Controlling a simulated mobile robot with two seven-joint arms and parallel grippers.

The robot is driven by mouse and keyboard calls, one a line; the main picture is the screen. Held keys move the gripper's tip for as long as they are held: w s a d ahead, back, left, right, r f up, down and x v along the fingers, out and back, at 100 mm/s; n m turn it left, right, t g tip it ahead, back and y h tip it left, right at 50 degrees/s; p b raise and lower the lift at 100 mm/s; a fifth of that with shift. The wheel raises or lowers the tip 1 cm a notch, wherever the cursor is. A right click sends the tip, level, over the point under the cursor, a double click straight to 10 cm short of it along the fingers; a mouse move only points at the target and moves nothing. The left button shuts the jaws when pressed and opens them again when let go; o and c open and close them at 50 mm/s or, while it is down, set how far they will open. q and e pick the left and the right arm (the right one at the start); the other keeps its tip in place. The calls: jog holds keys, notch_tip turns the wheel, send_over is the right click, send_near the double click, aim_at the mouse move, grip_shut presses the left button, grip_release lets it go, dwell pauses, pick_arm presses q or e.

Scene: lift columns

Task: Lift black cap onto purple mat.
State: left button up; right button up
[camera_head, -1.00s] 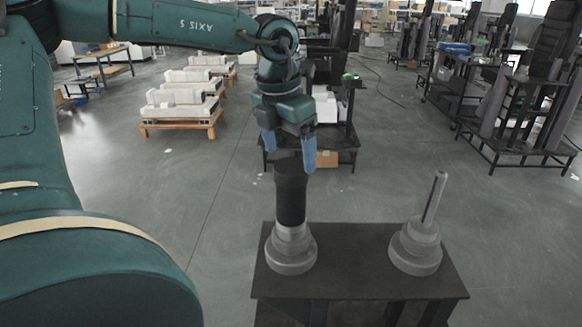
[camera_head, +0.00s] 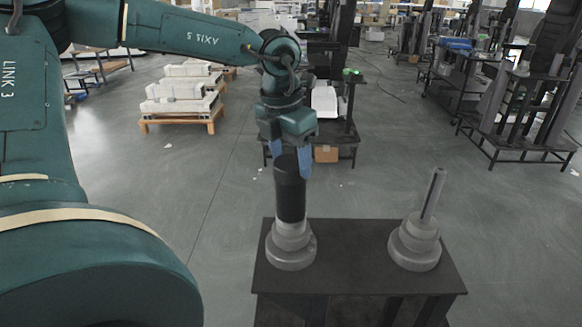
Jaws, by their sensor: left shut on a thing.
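The black cap (camera_head: 290,198) is a tall dark cylinder. It stands upright on a grey stepped base (camera_head: 290,252) at the left of the dark table. My left gripper (camera_head: 290,166) points down at the cap's top, with its blue fingers on either side. It is shut on the cap, which still sits over the grey base. I see no purple mat in this view. My right gripper is not in view.
A second grey stepped base (camera_head: 414,250) with a thin upright rod (camera_head: 433,195) stands at the right of the dark table (camera_head: 350,275). The tabletop between the two bases is clear. Another dark cart and loaded pallets stand farther back on the open floor.

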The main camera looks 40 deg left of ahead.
aim_at(290, 162)
pick_arm(q)
jog(key=shift+c, duration=0.9)
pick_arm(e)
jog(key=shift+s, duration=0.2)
pick_arm(q)
jog(key=shift+r, duration=0.1)
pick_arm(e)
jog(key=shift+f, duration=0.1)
pick_arm(q)
jog(key=shift+w+r, duration=0.1)
jog(key=shift+r, duration=0.2)
notch_tip(290, 162, up, 10)
jog(key=shift+b, duration=0.3)
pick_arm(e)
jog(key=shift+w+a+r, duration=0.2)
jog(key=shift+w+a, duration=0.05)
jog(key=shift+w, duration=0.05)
pick_arm(q)
jog(key=shift+r, duration=0.2)
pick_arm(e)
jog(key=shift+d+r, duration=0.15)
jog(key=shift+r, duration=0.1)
pick_arm(q)
jog(key=shift+p, duration=0.3)
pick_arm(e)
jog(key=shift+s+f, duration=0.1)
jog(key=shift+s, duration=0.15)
